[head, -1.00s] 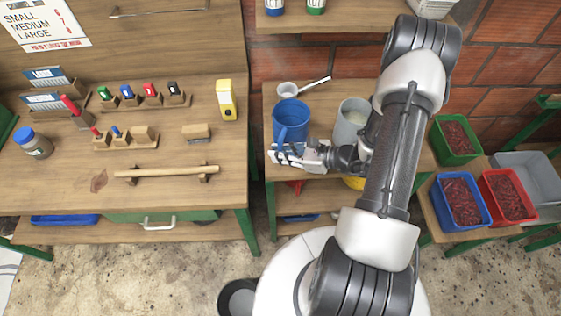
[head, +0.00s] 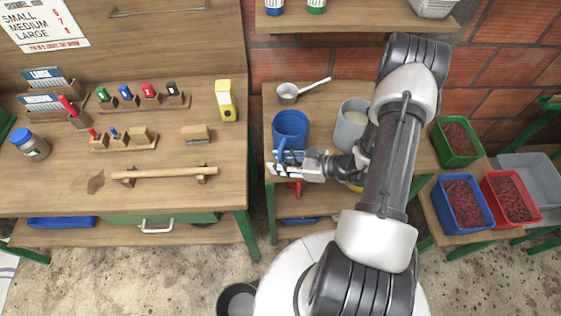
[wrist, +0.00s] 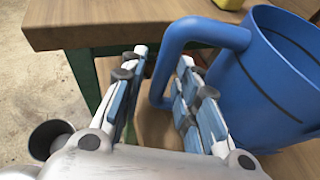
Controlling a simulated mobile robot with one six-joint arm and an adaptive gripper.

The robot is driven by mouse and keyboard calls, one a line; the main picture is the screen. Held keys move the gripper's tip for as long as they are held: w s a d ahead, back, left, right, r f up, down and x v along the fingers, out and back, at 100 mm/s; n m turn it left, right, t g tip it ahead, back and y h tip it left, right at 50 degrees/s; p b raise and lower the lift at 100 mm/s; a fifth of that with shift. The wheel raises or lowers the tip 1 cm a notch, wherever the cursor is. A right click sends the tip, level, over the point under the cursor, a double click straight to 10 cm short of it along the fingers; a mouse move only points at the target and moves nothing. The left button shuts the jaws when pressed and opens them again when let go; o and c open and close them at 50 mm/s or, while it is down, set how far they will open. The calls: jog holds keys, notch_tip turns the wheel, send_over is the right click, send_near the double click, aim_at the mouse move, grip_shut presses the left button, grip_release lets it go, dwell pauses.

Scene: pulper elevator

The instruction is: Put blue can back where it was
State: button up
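The blue can (head: 291,128), a jug with a side handle, appears upright on the small wooden table (head: 325,95), near its left front. My gripper (head: 283,163) is at the can's near side. In the wrist view, the can (wrist: 265,80) fills the right side, and its handle (wrist: 168,62) passes between the two fingers of my gripper (wrist: 163,72). The fingers are spread, with visible gaps beside the handle. The can's base is partly hidden by the right finger in the wrist view and by my gripper in the head view.
A pale grey can (head: 351,127) stands right of the blue can, close to my arm. A metal scoop (head: 288,92) lies behind it. The workbench (head: 70,185) with blocks is at the left. A dark bucket (head: 237,299) stands on the floor. Bins of red fruit (head: 462,203) are at the right.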

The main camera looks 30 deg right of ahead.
jog(key=shift+r, duration=0.1)
jog(key=shift+s+d+r, duration=0.1)
jog(key=shift+d+r, duration=0.05)
jog(key=shift+r, duration=0.05)
jog(key=p+v, duration=0.3)
jog(key=v, duration=0.8)
jog(key=s+a+r+n+g+h, duration=0.1)
jog(key=a+r+n+g, duration=0.3)
jog(key=a+r+n, duration=0.4)
jog(key=s+a+r+n+g, duration=0.1)
jog(key=a+r+n+g, duration=0.4)
jog(key=r, duration=0.4)
jog(key=s+a+r+n+t+h, duration=0.2)
jog(key=s+r+n+h, duration=0.6)
jog(key=r+n, duration=0.5)
jog(key=shift+s+a+r+n+t, duration=0.2)
jog(key=shift+s+r+n+t, duration=0.1)
jog(key=shift+s+n+t, duration=0.5)
